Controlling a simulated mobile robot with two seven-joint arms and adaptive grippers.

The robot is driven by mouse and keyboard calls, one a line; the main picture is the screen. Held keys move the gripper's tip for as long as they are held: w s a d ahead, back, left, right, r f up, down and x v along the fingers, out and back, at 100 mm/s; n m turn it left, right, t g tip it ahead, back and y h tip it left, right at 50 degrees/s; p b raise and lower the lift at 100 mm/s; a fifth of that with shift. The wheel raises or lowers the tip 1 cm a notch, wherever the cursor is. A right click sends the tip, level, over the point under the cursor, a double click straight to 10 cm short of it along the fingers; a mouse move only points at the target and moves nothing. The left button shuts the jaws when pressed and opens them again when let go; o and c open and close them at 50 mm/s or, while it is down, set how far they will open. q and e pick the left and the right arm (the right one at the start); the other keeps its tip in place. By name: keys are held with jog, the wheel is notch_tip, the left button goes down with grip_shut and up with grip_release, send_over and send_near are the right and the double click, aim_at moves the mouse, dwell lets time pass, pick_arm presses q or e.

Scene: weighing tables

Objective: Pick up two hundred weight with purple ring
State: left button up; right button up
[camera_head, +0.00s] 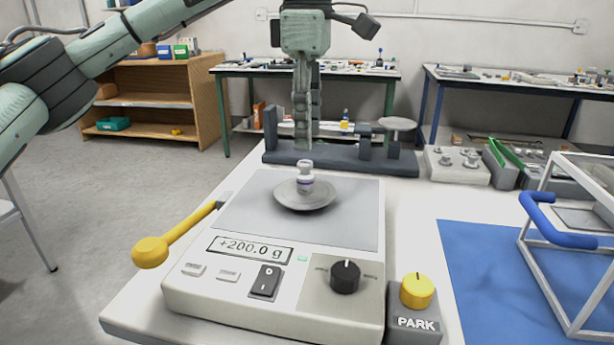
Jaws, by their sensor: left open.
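The weight with the purple ring (305,180) is a small pale metal knobbed cylinder. It stands upright on the round grey pan (322,200) of the weighing scale (238,302). The scale's display (249,249) reads +200.0 g. My left gripper (303,145) points down just above and slightly behind the weight, apart from it and empty. Its fingers are seen edge-on, one largely behind the other. My right gripper is not in the view.
A yellow-knobbed lever (150,252) sticks out left of the scale. A PARK block with a yellow knob (417,291) stands at its right front. A grey stand (345,158) lies behind. A white-framed case with a blue handle (556,226) is at right, on a blue mat (478,262).

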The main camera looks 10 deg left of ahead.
aim_at(305, 163)
pick_arm(q)
jog(key=f, duration=0.5)
jog(key=shift+s+a+f, duration=0.15)
jog(key=shift+s, duration=0.1)
jog(key=shift+c, duration=0.2)
grip_shut()
